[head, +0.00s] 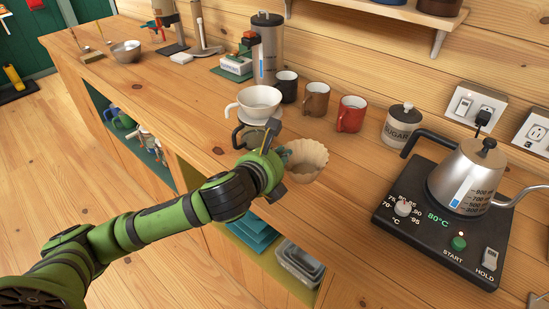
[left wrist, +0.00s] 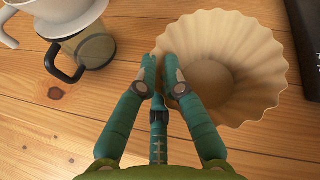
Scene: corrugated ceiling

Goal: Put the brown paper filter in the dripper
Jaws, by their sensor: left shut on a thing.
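The brown paper filter (head: 308,156) is a fluted, open cup near the counter's front edge. It shows large at the right of the left wrist view (left wrist: 262,55). My left gripper (head: 285,156) is shut on the filter's left rim, with the fingertips pinching the wall in the left wrist view (left wrist: 162,68). I cannot tell whether the filter is clear of the counter. The white dripper (head: 259,103) sits on a glass server (head: 249,137) with a black handle, behind and left of the filter. The dripper's edge shows at the top left of the wrist view (left wrist: 62,12). My right gripper is out of view.
A black mug (head: 287,86), a brown mug (head: 316,99) and a red mug (head: 351,114) stand behind the filter. A sugar jar (head: 402,122) and a kettle (head: 476,172) on a black heating base (head: 425,228) are to the right.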

